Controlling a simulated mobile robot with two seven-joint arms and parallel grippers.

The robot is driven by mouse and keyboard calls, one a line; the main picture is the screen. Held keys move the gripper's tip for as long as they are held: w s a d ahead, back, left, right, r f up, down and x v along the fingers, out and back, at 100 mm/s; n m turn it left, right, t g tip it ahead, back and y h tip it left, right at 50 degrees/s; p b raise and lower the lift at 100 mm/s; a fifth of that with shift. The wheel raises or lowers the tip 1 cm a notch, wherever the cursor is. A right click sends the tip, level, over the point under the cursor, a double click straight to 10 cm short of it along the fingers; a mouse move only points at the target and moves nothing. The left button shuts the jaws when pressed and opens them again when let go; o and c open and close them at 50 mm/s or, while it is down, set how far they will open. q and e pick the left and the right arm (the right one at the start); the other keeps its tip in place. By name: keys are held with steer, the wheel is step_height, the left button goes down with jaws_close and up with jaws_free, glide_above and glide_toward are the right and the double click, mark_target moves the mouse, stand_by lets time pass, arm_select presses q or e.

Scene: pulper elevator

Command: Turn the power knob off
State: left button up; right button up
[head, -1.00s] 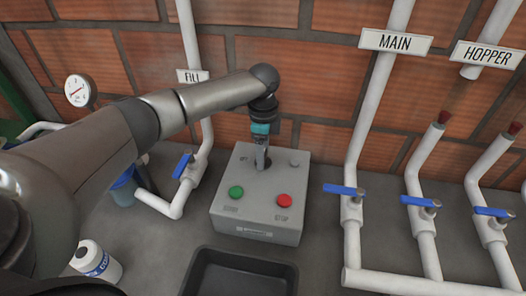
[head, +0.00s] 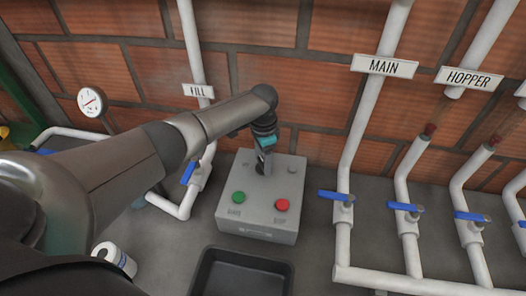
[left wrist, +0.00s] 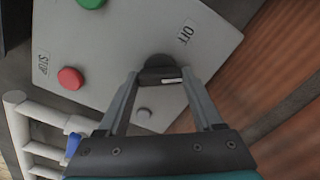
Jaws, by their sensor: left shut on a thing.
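The power knob (left wrist: 158,63) is dark and round with a white pointer mark, on the top face of a grey control box (head: 285,222). An OFF label (left wrist: 185,34) is printed near it in the left wrist view. My left gripper (left wrist: 160,75) has its two fingers on either side of the knob and is shut on it. In the head view the left gripper (head: 264,166) comes down from above onto the back part of the box and mostly hides the knob. My right gripper is not in view.
A green button (head: 239,198) and a red stop button (head: 282,205) sit on the box's front half. A black tray (head: 243,286) lies in front. White pipes with blue valve handles (head: 335,195) stand to the right. A brick wall is behind.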

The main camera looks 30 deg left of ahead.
arm_select(q)
steer(key=n+p, duration=0.2)
steer(key=shift+d+r+n, duration=0.1)
steer(key=shift+r+n, duration=0.05)
steer(key=shift+n, duration=0.25)
steer(key=n+p, duration=0.1)
steer(key=n, duration=0.1)
steer(key=shift+n, duration=0.4)
steer(key=n+p, duration=0.1)
steer(key=n, duration=0.2)
steer(key=shift+p, duration=0.3)
steer(key=shift+n+p, duration=0.3)
steer(key=shift+n, duration=0.9)
steer(key=o, duration=1.4)
steer(key=shift+c, duration=0.2)
